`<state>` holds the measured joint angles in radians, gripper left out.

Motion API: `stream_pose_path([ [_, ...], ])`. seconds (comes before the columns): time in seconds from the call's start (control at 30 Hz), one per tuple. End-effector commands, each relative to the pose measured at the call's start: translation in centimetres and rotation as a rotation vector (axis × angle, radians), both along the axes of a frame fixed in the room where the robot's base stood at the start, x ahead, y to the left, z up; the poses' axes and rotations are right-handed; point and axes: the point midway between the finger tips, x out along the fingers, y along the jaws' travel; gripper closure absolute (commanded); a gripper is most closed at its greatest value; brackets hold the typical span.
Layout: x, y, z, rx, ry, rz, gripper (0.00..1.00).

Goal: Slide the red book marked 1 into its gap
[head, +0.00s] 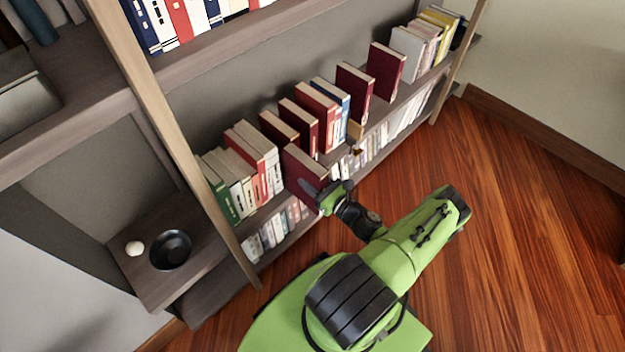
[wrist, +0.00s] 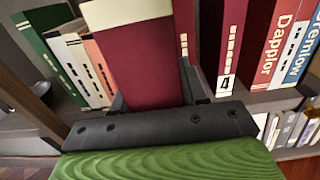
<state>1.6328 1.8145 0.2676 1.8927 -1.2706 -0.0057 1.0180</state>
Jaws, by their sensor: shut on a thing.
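My gripper (head: 324,194) is shut on a dark red book (head: 303,174), held upright at the front of the middle shelf. In the wrist view the book (wrist: 140,62) stands between the fingers (wrist: 152,98), its pale page edge toward the top. No number shows on it, so I cannot tell whether it is marked 1. In the head view it is between the left group of books (head: 247,160) and several dark red books (head: 290,122). How far it is into the row is hidden.
A red book marked 4 (wrist: 229,45) stands close on the right in the wrist view. A green book (head: 217,195) ends the row at left. More books fill the shelf below (head: 275,232). A black bowl (head: 170,250) sits on a side shelf. The wooden floor (head: 530,190) is clear.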

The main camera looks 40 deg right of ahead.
Motion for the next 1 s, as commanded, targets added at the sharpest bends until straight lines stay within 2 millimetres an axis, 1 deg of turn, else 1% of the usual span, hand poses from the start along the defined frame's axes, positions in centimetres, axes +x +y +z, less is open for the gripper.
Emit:
stream_pose_path([
  [0.03,0.1,0.0,0.2,0.000,-0.007,-0.001,1.00],
  [0.6,0.1,0.0,0.2,0.000,-0.007,-0.001,1.00],
  [1.0,1.4,0.0,0.2,0.000,-0.007,0.000,1.00],
])
